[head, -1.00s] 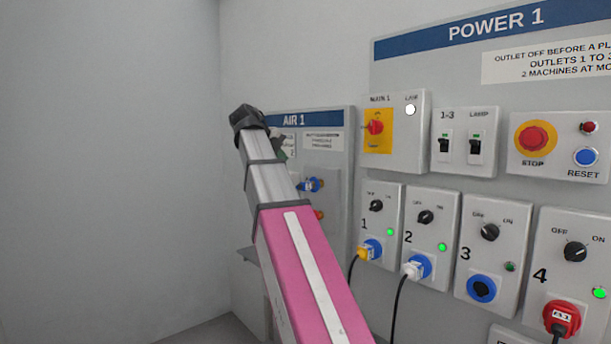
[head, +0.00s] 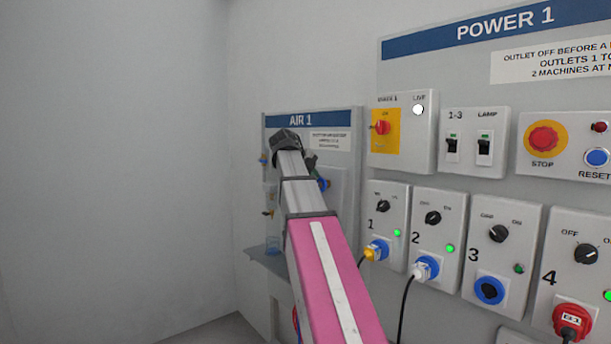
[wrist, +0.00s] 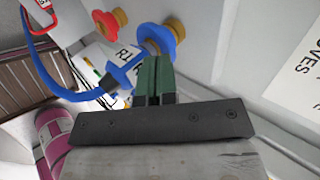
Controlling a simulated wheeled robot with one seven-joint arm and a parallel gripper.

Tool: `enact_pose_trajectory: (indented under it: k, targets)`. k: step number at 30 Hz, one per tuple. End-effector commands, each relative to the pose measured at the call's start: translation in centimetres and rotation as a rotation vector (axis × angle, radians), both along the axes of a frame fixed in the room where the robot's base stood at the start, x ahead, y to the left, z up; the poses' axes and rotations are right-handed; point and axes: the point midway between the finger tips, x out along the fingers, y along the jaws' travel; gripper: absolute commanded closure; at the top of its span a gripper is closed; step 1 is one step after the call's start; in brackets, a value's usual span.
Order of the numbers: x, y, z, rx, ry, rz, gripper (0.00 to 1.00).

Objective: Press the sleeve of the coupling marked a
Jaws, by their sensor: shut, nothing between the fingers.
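The AIR 1 panel (head: 348,170) is on the back wall in the head view, partly covered by my arm. A blue coupling (head: 324,184) shows just right of my arm there. In the wrist view a blue coupling ring (wrist: 163,38) sits on the panel, with a blue connector body and blue hose (wrist: 50,80) running to the left. My gripper (wrist: 153,70) has green fingers, closed together and empty, with tips right in front of the blue coupling. Whether they touch it I cannot tell. No letter a is readable; the fingers hide part of the coupling.
The POWER 1 panel (head: 500,75), with switches, plugs and a red stop button (head: 543,138), is to the right. A grey shelf (head: 270,262) juts out below the air panel. The left wall is bare.

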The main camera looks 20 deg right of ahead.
Motion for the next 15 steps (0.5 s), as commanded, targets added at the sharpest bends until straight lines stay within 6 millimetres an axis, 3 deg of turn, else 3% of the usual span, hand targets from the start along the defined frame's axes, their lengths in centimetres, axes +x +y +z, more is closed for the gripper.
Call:
enact_pose_trajectory:
  k: [15]
  targets:
    - [0.29,-0.7,0.04,0.0,-0.001,0.001,1.0]
